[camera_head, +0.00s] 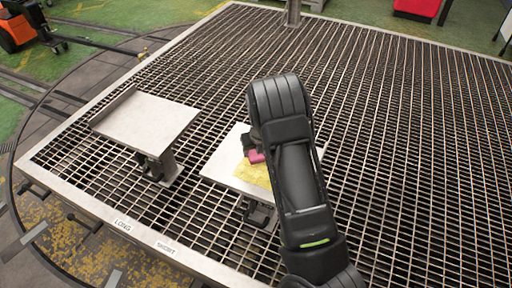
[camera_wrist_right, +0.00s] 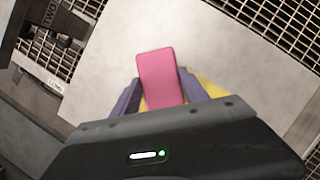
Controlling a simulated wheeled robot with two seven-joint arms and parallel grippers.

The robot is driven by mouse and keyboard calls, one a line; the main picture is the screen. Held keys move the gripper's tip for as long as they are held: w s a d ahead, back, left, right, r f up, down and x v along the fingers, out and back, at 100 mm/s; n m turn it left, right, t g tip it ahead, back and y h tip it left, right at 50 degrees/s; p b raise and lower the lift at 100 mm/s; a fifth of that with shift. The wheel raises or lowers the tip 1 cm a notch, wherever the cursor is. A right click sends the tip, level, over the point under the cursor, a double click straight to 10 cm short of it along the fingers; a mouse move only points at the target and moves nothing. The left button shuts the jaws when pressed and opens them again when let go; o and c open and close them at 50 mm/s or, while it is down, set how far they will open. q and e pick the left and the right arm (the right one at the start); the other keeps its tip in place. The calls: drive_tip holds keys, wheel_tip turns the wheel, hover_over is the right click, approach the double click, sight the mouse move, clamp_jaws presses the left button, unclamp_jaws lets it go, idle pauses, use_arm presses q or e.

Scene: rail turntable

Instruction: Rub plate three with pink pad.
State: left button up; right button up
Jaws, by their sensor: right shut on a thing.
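My right gripper (camera_wrist_right: 160,92) is shut on the pink pad (camera_wrist_right: 160,78), which sticks out beyond the fingers. In the head view the pad (camera_head: 256,156) shows beside my arm, over the right-hand plate (camera_head: 222,164). This pale plate (camera_wrist_right: 105,80) fills much of the wrist view. A yellow patch (camera_head: 252,174) covers part of its near side, partly hidden by my arm. I cannot tell whether the pad touches the plate. No number for this plate is readable. My left gripper is not in view.
A second pale plate (camera_head: 148,121) with a raised left edge stands on its post to the left. Open grating (camera_head: 420,150) lies to the right. LONG and SHORT labels mark the front frame.

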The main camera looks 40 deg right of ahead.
sight(243, 172)
drive_tip(key=shift+s+a+f+p, duration=0.15)
drive_tip(key=shift+s+a, duration=0.15)
drive_tip(key=shift+a, duration=0.25)
drive_tip(key=shift+s+a+r+p, duration=0.15)
drive_tip(key=shift+s+a, duration=0.15)
drive_tip(key=shift+a, duration=0.2)
drive_tip(key=shift+f, duration=0.1)
drive_tip(key=shift+a, duration=0.1)
drive_tip(key=shift+s+a+p, duration=0.45)
drive_tip(key=shift+a, duration=0.4)
drive_tip(key=shift+s+a, duration=0.3)
drive_tip(key=shift+a, duration=0.3)
drive_tip(key=shift+s+a+p, duration=0.2)
drive_tip(key=shift+a+p, duration=0.1)
drive_tip(key=shift+a, duration=0.15)
drive_tip(key=shift+s+a, duration=0.3)
drive_tip(key=shift+a, duration=0.25)
drive_tip(key=shift+s+a, duration=0.3)
drive_tip(key=shift+a, duration=0.2)
